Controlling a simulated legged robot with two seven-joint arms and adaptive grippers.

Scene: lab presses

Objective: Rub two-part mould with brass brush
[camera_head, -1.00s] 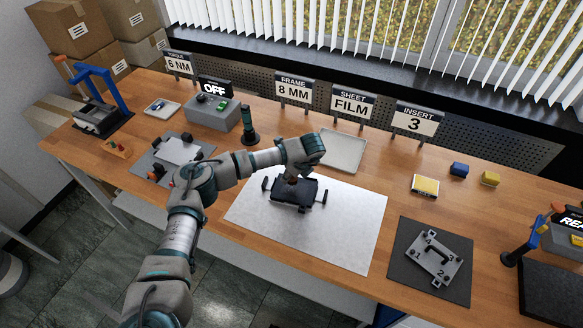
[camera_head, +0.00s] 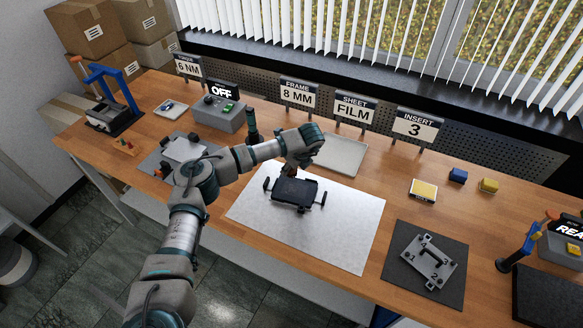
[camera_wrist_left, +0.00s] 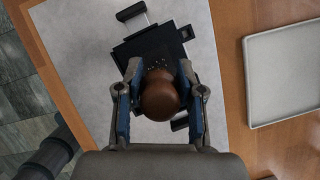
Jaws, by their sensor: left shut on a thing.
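The two-part mould (camera_head: 296,193) is a dark block with side handles, lying on a pale sheet on the bench. It also shows in the left wrist view (camera_wrist_left: 150,42). My left gripper (camera_head: 290,172) is above the back edge of the mould. In the left wrist view my left gripper (camera_wrist_left: 160,98) is shut on a brown rounded handle, the brass brush (camera_wrist_left: 160,98). The brush's bristles are hidden under the handle, and I cannot tell whether they touch the mould. My right gripper is not in view.
A pale empty tray (camera_head: 342,155) is behind the mould. A dark mat (camera_head: 400,285) with a numbered metal frame (camera_head: 428,262) lies to the right. A control box reading OFF (camera_head: 220,113) and sign boards (camera_head: 415,127) stand at the back. The pale sheet (camera_head: 340,235) has free room around the mould.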

